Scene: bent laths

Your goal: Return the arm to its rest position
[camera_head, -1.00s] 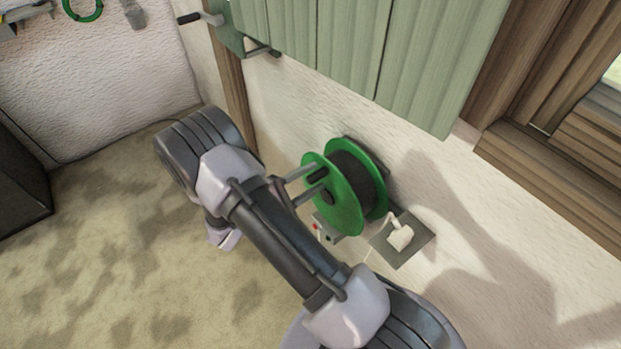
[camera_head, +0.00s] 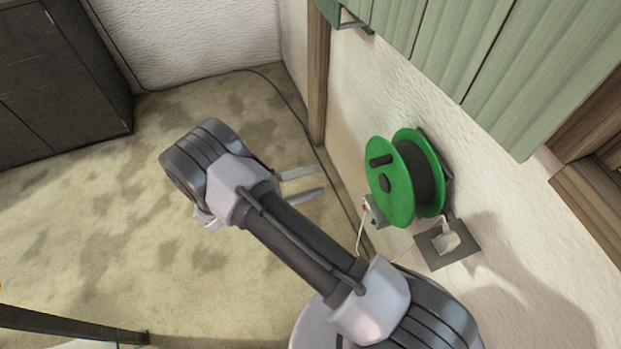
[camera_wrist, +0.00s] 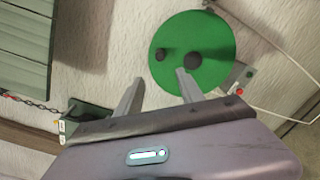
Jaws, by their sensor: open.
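My arm reaches across the head view from the lower right, folded at its joints. My gripper (camera_head: 305,184) shows behind the forearm, with two grey fingers apart and nothing between them. It points right, towards the wall, over the floor and left of the green cable reel (camera_head: 398,180). In the wrist view the open fingers of my gripper (camera_wrist: 158,90) extend towards the green reel (camera_wrist: 205,38). The right fingertip overlaps the reel's lower edge in that picture. In the head view a gap shows between the fingers and the reel.
Green slatted shutters (camera_head: 470,50) hang on the wall above the reel. A white plug (camera_head: 446,238) sits on a grey plate below it. A dark cabinet (camera_head: 60,75) stands at the back left. A cable runs along the floor edge. The patchy floor (camera_head: 90,230) is mostly clear.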

